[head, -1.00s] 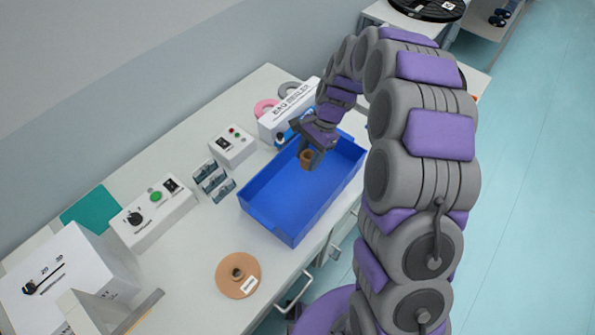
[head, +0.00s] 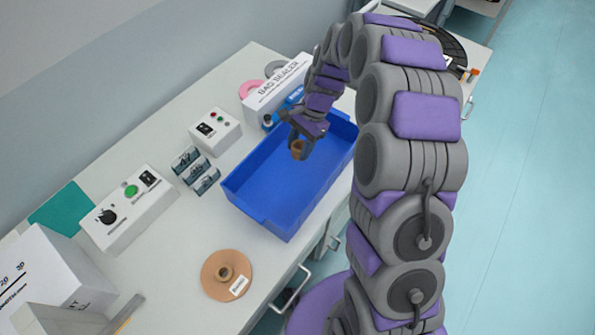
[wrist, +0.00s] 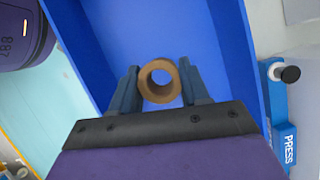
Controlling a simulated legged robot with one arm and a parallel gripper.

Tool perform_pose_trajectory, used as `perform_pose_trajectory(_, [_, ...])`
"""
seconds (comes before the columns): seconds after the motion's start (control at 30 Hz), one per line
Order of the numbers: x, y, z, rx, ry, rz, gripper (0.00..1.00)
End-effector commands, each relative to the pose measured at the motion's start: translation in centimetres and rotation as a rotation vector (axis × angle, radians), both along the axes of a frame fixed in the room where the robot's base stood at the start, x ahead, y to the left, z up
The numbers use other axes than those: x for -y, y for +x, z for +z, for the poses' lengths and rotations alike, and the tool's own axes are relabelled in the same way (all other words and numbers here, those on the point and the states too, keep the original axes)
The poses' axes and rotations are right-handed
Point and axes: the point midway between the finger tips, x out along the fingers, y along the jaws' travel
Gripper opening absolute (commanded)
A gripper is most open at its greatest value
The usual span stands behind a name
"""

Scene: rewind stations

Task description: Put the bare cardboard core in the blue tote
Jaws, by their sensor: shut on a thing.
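The bare cardboard core (head: 298,148) is a short brown tube. My gripper (head: 299,143) is shut on it and holds it over the far part of the blue tote (head: 262,222). In the wrist view the core (wrist: 159,82) sits between the two fingers of my gripper (wrist: 160,84), its open end facing the camera. The floor and walls of the blue tote (wrist: 228,50) show behind it. The tote is otherwise empty where I can see. How high the core is above the tote floor is hard to tell.
A brown disc-shaped roll with a core and label (head: 227,274) lies on the bench in front of the tote. Small blue-grey holders (head: 195,169), a control box (head: 215,131) and the bag sealer (head: 280,88) stand left of and behind the tote.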

Motion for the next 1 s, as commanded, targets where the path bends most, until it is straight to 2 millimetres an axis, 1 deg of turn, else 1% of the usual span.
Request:
perform_pose_trajectory(0.2, [-0.3,-0.1,-3.9,-0.005,-0.003,0.0,0.12])
perform_pose_trajectory(0.3, [-0.4,-0.1,-5.4,-0.005,-0.003,0.001,0.12])
perform_pose_trajectory(0.47, [-0.3,-0.1,-6.6,-0.001,-0.003,0.001,0.12])
perform_pose_trajectory(0.67, [-0.2,-0.1,-9.3,-0.002,-0.002,0.001,0.12])
perform_pose_trajectory(0.73, [-0.1,-0.1,-9.6,-0.003,-0.001,0.001,0.12])
perform_pose_trajectory(1.0, [-0.3,-0.1,-9.6,-0.002,-0.003,0.002,0.12])
